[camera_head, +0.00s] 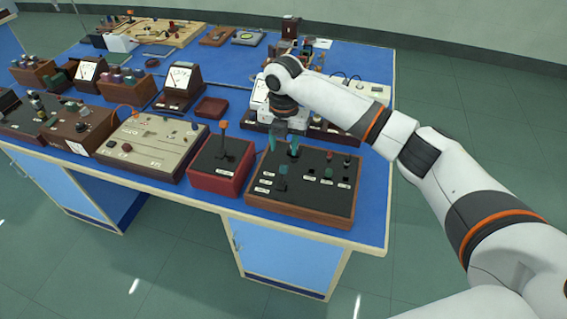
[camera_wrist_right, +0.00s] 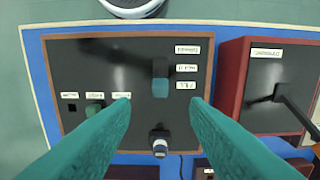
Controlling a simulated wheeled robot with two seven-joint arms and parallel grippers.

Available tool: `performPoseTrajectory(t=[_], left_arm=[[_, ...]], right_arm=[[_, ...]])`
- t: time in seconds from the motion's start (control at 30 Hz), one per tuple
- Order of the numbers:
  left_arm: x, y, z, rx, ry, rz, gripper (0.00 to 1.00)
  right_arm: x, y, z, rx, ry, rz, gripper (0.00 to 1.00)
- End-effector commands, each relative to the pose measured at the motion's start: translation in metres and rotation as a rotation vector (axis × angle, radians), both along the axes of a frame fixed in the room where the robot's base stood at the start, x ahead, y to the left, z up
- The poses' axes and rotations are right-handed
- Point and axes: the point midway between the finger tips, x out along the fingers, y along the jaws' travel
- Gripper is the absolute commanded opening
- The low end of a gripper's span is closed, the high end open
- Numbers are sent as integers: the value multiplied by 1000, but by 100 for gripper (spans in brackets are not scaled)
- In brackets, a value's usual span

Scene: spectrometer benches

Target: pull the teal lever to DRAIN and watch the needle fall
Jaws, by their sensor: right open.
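The teal lever (camera_head: 282,172) stands on the dark panel in a wooden frame (camera_head: 318,205), near the panel's left side, with three small white labels beside it. In the right wrist view the lever's teal knob (camera_wrist_right: 160,86) shows beyond and between the fingertips. The label wording is too small to read surely. My right gripper (camera_head: 283,147) points down over the back left part of the panel, with its two teal fingers apart and empty. I cannot tell which gauge belongs to the lever. My left gripper is out of view.
A red box (camera_head: 214,170) with an orange-tipped lever stands close left of the panel. A knob (camera_wrist_right: 159,140) sits near my fingers in the wrist view. Gauges (camera_head: 180,77) and other instruments crowd the blue bench. Open floor lies right of the bench.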

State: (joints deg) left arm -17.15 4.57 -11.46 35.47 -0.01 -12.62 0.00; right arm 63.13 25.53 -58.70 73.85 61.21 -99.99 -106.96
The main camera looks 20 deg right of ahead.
Motion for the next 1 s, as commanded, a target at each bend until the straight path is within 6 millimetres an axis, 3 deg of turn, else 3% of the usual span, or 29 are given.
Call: performPoseTrajectory(t=[0.2,0.4,0.83,1.0], left_arm=[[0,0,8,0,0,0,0],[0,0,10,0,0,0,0],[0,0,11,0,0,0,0],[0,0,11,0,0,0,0]], right_arm=[[-1,0,-45,-1,3,-1,42],[-1,1,-72,1,1,-2,42],[0,1,-83,0,-1,-1,42],[0,1,-82,0,-1,-1,14]])
